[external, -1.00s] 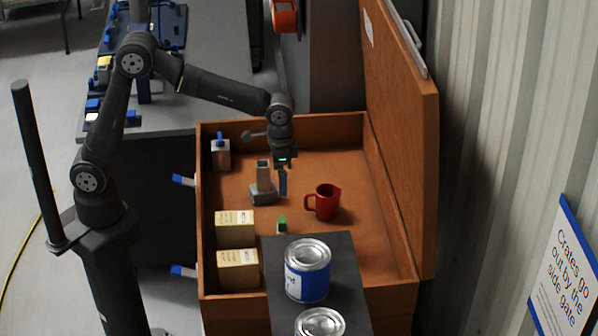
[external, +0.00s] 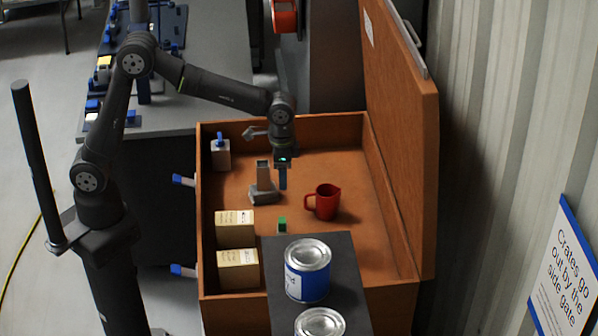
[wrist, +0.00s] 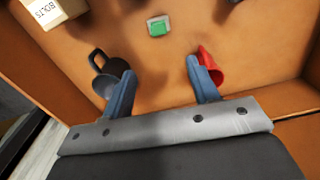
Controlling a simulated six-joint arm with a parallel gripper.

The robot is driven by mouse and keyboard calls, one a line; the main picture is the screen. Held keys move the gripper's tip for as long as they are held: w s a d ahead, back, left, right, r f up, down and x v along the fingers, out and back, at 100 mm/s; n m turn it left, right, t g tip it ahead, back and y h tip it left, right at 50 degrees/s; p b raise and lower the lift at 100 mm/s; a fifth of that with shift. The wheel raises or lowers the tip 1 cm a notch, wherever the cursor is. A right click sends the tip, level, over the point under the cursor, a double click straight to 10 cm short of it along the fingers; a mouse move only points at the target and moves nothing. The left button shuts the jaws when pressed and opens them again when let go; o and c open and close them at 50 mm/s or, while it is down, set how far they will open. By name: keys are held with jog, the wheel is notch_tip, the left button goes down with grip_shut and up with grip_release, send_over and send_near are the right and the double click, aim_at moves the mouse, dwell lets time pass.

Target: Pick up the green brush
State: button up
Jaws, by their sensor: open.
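The green brush (external: 282,225) is a small block with a green top and a pale lower part. It stands on the orange-brown floor of the open crate (external: 345,243), close to the dark board. In the wrist view the green brush (wrist: 158,27) lies beyond my fingertips, near the top middle. My gripper (external: 283,182) hangs inside the crate, pointing down, behind the brush in the external view. Its two blue fingers (wrist: 162,68) are apart with nothing between them.
A red mug (external: 326,202) stands right of the brush, and a grey object (external: 262,185) stands near my gripper. Two pale boxes (external: 235,222) line the left wall. Paint cans (external: 307,272) stand on a dark board (external: 350,262) at the front. The raised lid (external: 405,140) borders the right.

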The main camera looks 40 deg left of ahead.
send_near(282, 220)
jog(key=f, duration=0.5)
jog(key=shift+w+d, duration=0.2)
jog(key=shift+s+a+f, duration=0.1)
jog(key=shift+f, duration=1.25)
jog(key=shift+s+a+f, duration=0.1)
jog(key=shift+f, duration=1.25)
jog(key=c, duration=1.1)
